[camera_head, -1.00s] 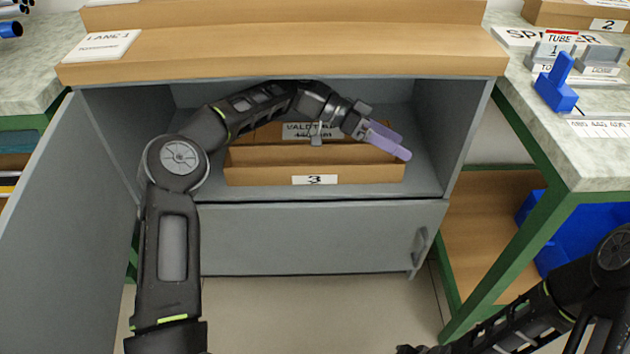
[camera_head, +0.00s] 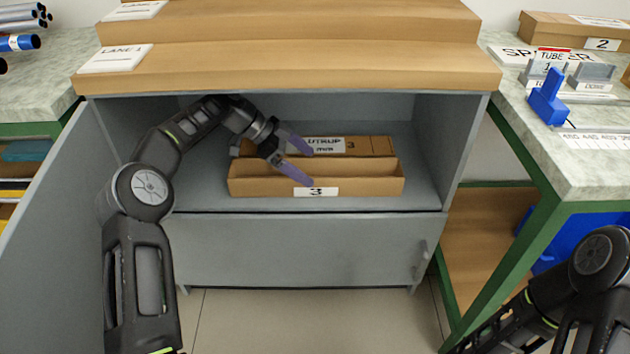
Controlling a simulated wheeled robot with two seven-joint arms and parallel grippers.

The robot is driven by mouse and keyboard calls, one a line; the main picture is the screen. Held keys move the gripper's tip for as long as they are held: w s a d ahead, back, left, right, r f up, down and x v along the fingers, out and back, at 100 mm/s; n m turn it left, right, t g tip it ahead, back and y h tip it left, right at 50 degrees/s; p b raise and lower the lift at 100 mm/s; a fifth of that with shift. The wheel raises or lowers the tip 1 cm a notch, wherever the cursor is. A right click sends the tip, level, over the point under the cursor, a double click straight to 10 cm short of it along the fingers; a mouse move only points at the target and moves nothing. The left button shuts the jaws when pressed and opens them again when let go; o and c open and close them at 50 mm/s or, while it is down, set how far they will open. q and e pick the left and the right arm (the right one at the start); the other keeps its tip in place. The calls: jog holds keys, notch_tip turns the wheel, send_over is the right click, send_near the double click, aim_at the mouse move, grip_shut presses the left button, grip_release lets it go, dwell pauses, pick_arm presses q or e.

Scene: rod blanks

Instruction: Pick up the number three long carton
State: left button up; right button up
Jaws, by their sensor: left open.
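The long carton (camera_head: 360,185) is brown cardboard with a white label reading 3 on its front. It lies lengthwise on the shelf inside the open grey cabinet. A flap or lid behind it carries a white printed label and another 3. My left gripper (camera_head: 305,167) reaches in from the left, with its two purple fingers spread apart. One finger crosses in front of the carton's left half near the label, the other is further back by the printed label. Whether they touch the cardboard I cannot tell. My right gripper is out of view; only its arm shows at lower right.
The grey cabinet (camera_head: 300,245) has a closed lower front and a door (camera_head: 45,250) swung open at left. A wooden stepped top (camera_head: 300,65) overhangs the shelf. At right, a bench holds a blue fixture (camera_head: 549,98) and a number 2 carton (camera_head: 560,32). Shelf room is free right of the carton.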

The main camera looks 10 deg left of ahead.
aim_at(324, 176)
pick_arm(q)
jog(key=shift+x, duration=0.85)
jog(key=b+x, duration=0.3)
jog(key=x, duration=0.2)
jog(key=shift+d, duration=0.2)
jog(key=shift+c, duration=0.6)
jog(key=c, duration=1.3)
